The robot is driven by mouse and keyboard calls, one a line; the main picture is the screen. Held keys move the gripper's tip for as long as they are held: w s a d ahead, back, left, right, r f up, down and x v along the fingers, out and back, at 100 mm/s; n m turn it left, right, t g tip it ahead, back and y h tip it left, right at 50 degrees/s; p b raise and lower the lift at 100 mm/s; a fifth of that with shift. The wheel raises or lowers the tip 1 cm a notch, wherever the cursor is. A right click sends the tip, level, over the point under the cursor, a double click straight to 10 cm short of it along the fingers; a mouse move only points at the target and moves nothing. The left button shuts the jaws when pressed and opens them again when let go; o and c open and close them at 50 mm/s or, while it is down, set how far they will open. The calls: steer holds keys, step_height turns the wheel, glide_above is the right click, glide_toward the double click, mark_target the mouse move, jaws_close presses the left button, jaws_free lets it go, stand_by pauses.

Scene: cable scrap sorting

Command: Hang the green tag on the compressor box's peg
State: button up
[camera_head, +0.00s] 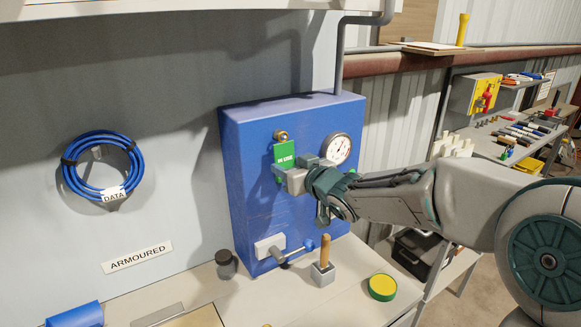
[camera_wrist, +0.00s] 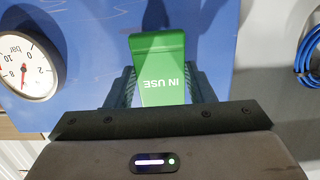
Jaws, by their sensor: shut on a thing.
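The green tag (camera_head: 284,155), marked "IN USE", is upright in front of the blue compressor box (camera_head: 245,190). My gripper (camera_head: 282,175) is shut on the tag's lower part. In the wrist view the tag (camera_wrist: 158,68) stands between the two fingers (camera_wrist: 162,90), with the blue box face (camera_wrist: 100,50) behind it. A brass-coloured peg (camera_head: 281,135) shows just above the tag's top edge in the head view. I cannot tell whether the tag's hole is around the peg or only near it. The peg is not visible in the wrist view.
A pressure gauge (camera_head: 337,148) is on the box face close beside my gripper. Below are a valve lever (camera_head: 292,254), a wooden-handled tool (camera_head: 324,255) and a yellow-green round tin (camera_head: 382,287) on the bench. A blue cable coil (camera_head: 83,187) hangs on the left wall.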

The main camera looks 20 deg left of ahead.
steer(key=o, duration=1.5)
steer(key=p+v, duration=0.1)
steer(key=v, duration=1.3)
steer(key=d+f+m+t+h, duration=0.1)
steer(key=d+f+m+h, duration=0.2)
steer(key=d+h, duration=0.45)
steer(key=d+f+m+h, duration=0.2)
steer(key=d+m+h, duration=0.2)
steer(key=d, duration=0.7)
steer(key=s+d+f+m+g, duration=0.1)
steer(key=s+d+f+g, duration=0.1)
steer(key=s, duration=0.4)
steer(key=s+d+f+m+g, duration=0.1)
steer(key=s+d+f+g, duration=0.1)
steer(key=s, duration=0.4)
steer(key=s+d+f+g, duration=0.2)
steer(key=s+f+g, duration=0.1)
steer(key=s, duration=0.4)
steer(key=shift+d+f+m+g+h, duration=0.1)
steer(key=shift+f+m+g+h, duration=0.3)
steer(key=shift+g, duration=0.4)
